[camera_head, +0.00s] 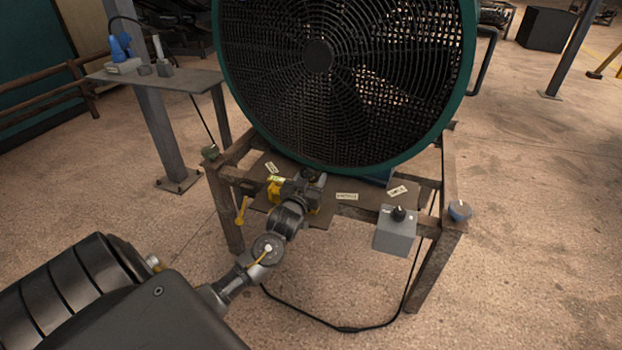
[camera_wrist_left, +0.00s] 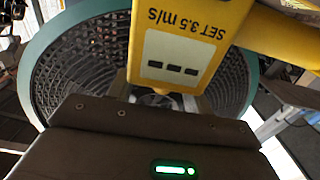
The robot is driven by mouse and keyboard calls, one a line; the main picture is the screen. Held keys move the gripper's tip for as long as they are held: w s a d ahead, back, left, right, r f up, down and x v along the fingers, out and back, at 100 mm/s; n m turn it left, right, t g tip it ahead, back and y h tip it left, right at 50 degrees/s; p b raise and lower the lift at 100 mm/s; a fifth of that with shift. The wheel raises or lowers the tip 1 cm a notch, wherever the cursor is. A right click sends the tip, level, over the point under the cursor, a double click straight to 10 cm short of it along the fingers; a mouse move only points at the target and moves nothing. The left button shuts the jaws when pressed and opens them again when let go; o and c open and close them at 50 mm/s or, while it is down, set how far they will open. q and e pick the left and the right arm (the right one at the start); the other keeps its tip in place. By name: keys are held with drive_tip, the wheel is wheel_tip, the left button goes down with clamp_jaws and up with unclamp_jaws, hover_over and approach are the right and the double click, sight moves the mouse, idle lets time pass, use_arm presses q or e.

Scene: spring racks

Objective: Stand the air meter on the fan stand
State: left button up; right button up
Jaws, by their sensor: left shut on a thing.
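The gripper and meter are over the front left of the fan stand (camera_head: 376,208), a brown, worn table frame below the big fan. My gripper hides much of the meter, and I cannot tell whether its base touches the stand top. My right gripper is not in view.
A large teal-rimmed fan (camera_head: 318,56) stands just behind. Small pale labels (camera_head: 347,196) lie on the stand top. A grey knob box (camera_head: 395,235) is on the front right, with a cable looping below. A side table (camera_head: 185,82) is further left.

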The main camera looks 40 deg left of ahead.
use_arm(q)
drive_tip(key=o, duration=1.4)
drive_tip(key=shift+o, duration=0.2)
